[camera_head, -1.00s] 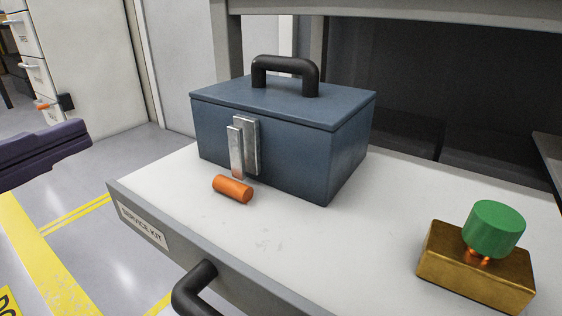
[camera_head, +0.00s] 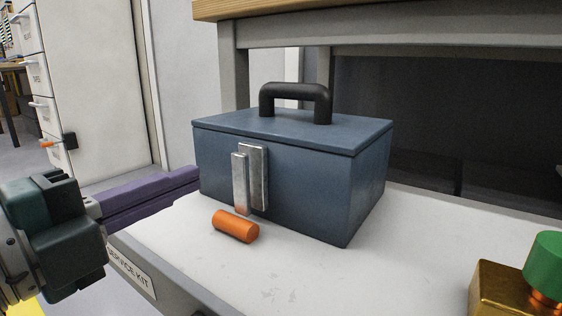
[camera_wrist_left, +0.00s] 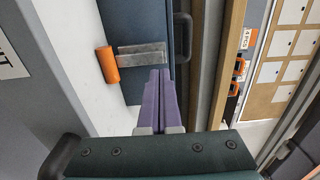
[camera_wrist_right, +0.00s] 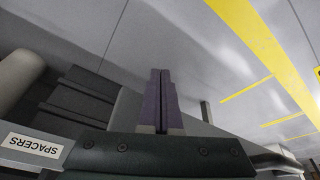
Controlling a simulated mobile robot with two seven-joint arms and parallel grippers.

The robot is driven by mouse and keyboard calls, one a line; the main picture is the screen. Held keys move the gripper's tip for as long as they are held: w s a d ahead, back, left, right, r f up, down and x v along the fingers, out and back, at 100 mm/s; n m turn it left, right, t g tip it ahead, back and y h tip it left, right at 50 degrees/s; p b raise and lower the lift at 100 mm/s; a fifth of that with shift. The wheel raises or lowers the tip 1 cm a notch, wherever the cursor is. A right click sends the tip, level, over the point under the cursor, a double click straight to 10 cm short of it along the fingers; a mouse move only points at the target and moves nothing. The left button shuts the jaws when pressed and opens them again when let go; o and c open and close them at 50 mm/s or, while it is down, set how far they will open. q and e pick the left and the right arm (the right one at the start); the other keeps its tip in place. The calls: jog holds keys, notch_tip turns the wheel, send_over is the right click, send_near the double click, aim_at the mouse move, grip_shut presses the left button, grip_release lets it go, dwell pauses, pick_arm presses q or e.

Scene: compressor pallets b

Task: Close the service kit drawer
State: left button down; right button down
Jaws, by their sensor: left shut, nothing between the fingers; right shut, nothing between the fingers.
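The service kit drawer (camera_head: 185,301) is pulled out, its white floor showing and its grey front carrying a SERVICE KIT label (camera_head: 131,272). My left gripper (camera_head: 196,174) has purple fingers, shut and empty, at the drawer's left side near the box; contact cannot be told. In the left wrist view its fingertips (camera_wrist_left: 160,72) point towards the box's latch side. My right gripper (camera_wrist_right: 160,72) is shut and empty over grey floor.
A wooden-topped bench (camera_head: 400,12) overhangs behind the drawer. A white cabinet (camera_head: 90,90) stands at the back left. In the right wrist view, a SPACERS label (camera_wrist_right: 33,146) shows at lower left, and the yellow-striped floor (camera_wrist_right: 255,45) is open.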

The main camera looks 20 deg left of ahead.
aim_at(238, 159)
pick_arm(q)
jog(key=shift+x, duration=2.95)
jog(key=shift+w, duration=0.1)
